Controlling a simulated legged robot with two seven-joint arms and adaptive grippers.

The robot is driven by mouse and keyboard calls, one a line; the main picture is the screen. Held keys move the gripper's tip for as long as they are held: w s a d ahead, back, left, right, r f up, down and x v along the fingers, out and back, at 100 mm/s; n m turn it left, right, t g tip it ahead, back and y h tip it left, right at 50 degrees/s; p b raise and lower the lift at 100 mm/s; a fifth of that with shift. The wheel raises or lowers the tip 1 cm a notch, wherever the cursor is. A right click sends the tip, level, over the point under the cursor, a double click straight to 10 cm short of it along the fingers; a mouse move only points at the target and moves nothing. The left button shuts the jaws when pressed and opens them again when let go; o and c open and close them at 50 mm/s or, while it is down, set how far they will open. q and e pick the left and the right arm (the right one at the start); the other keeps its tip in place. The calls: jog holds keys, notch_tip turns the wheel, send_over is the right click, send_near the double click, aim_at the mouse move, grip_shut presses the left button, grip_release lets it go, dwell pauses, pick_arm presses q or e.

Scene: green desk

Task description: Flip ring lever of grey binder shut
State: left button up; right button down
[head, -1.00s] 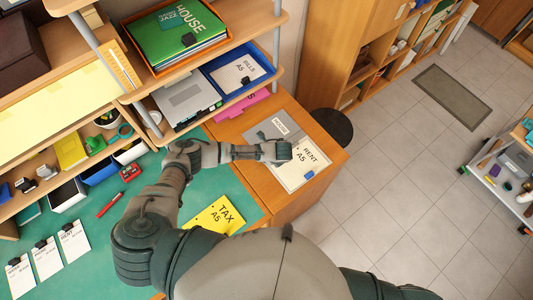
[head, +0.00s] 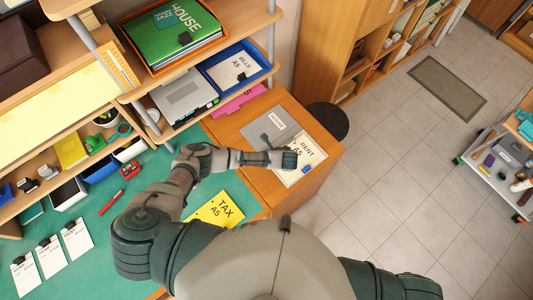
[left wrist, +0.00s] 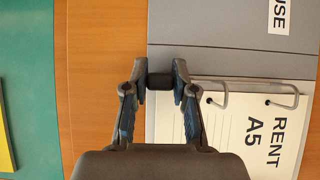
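The grey binder (head: 258,130) lies open on the wooden cabinet top right of the green desk, with a RENT A5 sheet (head: 309,155) on its near side. In the left wrist view, its grey cover (left wrist: 220,22) is at top, and the metal rings (left wrist: 217,100) stand over the RENT sheet. My left gripper (head: 290,159) is above the binder. In the wrist view, my left gripper (left wrist: 160,76) has a dark block, apparently the ring lever (left wrist: 160,88), between its fingertips, which seem to touch both sides. My right gripper is out of view.
A yellow TAX A5 sheet (head: 217,209) lies on the green desk (head: 105,225). The floor right of the cabinet is open, with a cart (head: 500,168) farther right.

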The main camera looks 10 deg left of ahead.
pick_arm(q)
jog(key=o, duration=0.3)
jog(key=v, duration=1.2)
jog(key=shift+d+f, duration=0.1)
jog(key=shift+f, duration=0.05)
